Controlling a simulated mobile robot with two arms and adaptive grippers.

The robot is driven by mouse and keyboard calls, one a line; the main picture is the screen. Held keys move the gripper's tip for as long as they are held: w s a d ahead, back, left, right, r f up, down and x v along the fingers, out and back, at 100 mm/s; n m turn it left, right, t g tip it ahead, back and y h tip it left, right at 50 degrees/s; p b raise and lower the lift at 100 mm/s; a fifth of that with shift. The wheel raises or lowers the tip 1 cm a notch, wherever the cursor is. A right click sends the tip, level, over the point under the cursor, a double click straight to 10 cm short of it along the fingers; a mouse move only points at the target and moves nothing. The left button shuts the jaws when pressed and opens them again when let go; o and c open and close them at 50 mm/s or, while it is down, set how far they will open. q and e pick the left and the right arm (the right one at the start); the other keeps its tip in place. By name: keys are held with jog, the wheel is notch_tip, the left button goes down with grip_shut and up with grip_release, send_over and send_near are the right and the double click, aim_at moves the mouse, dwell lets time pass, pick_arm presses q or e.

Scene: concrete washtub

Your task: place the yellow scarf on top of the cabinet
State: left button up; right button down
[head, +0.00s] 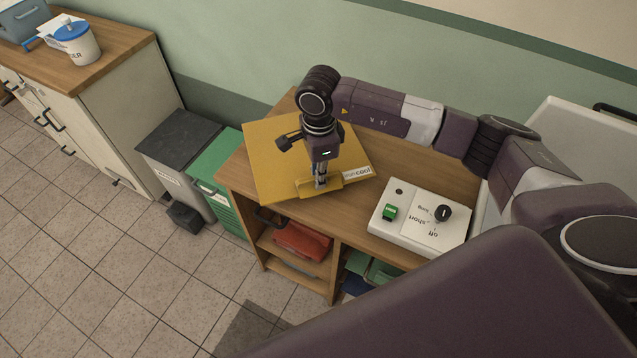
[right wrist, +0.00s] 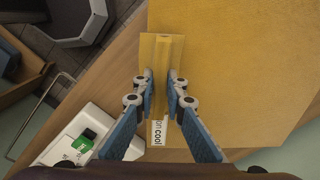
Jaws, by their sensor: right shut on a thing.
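The yellow scarf (head: 275,150) is a flat, square piece with a raised strip and a white label along its near edge. It is over the left part of a wooden unit's top (head: 330,212), and its left corner juts past the unit's left edge. I cannot tell whether it rests flat or hangs just above. My right gripper (head: 320,186) points down and is shut on the raised strip. In the right wrist view the fingers (right wrist: 162,88) pinch the strip beside the scarf's broad part (right wrist: 240,70). A white cabinet (head: 120,115) with a wooden top stands at the left. My left gripper is not in view.
A white control box (head: 418,218) with a green switch and black knob sits right of the scarf. Grey (head: 185,140) and green (head: 222,165) bins stand left of the unit. A white tub (head: 78,45) is on the white cabinet. The tiled floor in front is clear.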

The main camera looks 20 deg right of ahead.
aim_at(319, 196)
notch_tip(319, 196, down, 4)
jog(key=shift+f+p, duration=0.2)
jog(key=shift+p, duration=0.25)
jog(key=shift+f, duration=0.1)
jog(key=c, duration=2.4)
grip_release()
jog(key=o, duration=0.4)
